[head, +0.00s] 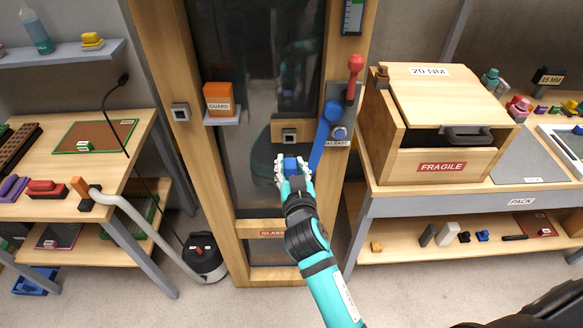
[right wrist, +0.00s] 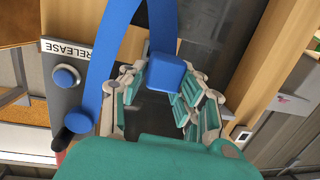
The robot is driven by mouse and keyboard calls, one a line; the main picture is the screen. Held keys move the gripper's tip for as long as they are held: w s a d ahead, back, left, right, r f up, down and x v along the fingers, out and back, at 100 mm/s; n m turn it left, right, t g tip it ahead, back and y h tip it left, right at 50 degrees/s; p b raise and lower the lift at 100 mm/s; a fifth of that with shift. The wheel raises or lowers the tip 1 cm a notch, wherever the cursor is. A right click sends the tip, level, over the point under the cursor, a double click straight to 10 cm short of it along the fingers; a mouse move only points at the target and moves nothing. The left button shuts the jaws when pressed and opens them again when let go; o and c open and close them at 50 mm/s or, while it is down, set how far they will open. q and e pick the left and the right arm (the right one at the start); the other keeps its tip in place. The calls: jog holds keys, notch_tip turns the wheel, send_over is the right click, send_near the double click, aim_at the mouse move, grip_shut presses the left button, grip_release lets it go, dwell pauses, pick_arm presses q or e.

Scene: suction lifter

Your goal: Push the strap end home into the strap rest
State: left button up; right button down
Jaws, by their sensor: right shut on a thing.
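The blue strap (head: 320,143) runs down from the plate marked RELEASE (head: 338,142) on the door frame's right post. Its blue block-shaped end (head: 290,164) is between the fingers of my right gripper (head: 293,172), which is shut on it in front of the dark glass. The right wrist view also shows the strap end (right wrist: 167,73) between the fingers, with the strap curving away behind. A small grey square socket (head: 180,112) sits on the left post; a similar square piece (head: 289,136) shows above the gripper. I cannot tell which is the strap rest. The strap end is apart from the left-post socket. My left gripper is not in view.
A red-knobbed lever (head: 355,65) stands above the release plate. An orange GUARD block (head: 218,97) sits on a small ledge by the left post. A wooden FRAGILE crate (head: 440,165) stands on the right bench. A grey hose (head: 150,230) runs to a canister (head: 203,256) at left.

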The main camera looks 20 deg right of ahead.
aim_at(292, 157)
jog(key=shift+w+d+r, duration=0.1)
jog(key=shift+w, duration=0.35)
jog(key=shift+d+x, duration=0.25)
jog(key=shift+x, duration=1)
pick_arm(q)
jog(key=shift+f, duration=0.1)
pick_arm(e)
jog(key=shift+r+x, duration=0.25)
jog(key=shift+x, duration=0.85)
jog(key=shift+w+d, duration=0.15)
jog(key=shift+w, duration=0.15)
jog(key=shift+w+d, duration=0.1)
jog(key=shift+w, duration=0.2)
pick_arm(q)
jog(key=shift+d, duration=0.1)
pick_arm(e)
jog(key=shift+w, duration=0.2)
